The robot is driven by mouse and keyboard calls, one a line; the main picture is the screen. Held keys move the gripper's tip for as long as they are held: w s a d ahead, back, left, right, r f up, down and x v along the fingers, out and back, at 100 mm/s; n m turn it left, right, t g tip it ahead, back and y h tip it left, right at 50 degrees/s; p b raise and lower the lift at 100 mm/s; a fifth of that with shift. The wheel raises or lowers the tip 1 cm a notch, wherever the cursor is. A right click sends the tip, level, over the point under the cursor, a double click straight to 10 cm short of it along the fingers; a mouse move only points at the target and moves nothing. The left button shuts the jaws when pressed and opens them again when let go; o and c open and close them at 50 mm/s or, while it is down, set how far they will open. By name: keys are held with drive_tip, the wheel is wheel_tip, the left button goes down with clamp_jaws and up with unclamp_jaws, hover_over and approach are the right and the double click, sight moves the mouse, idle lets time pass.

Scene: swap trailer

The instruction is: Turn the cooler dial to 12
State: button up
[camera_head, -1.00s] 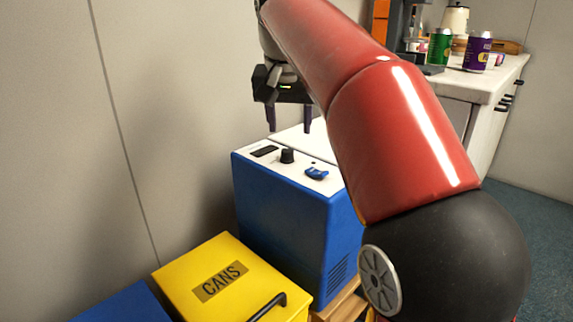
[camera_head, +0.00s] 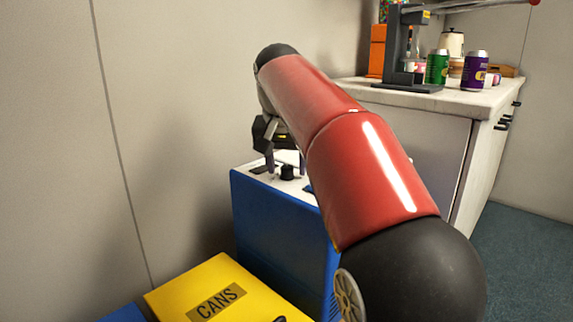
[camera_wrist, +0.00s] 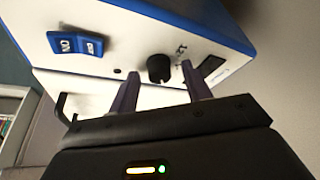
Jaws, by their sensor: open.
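The blue cooler (camera_head: 275,215) stands against the wall with a white control top. Its black dial (camera_head: 287,172) rises from that top; in the wrist view the dial (camera_wrist: 159,68) lies just beyond and between my fingertips. My gripper (camera_head: 284,168) is open, pointing down over the cooler top, with its fingers on either side of the dial's line. In the wrist view, my gripper (camera_wrist: 158,75) appears apart from the dial, not closed on it. Small marks beside the dial are too blurred to read.
A blue rocker switch (camera_wrist: 77,43) and a dark display (camera_wrist: 211,66) flank the dial. A yellow CANS box (camera_head: 222,290) stands in front of the cooler. A counter (camera_head: 400,95) with cans and a coffee machine (camera_head: 405,50) is behind, right. The wall is close on the left.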

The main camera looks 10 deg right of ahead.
drive_tip(key=c, duration=1)
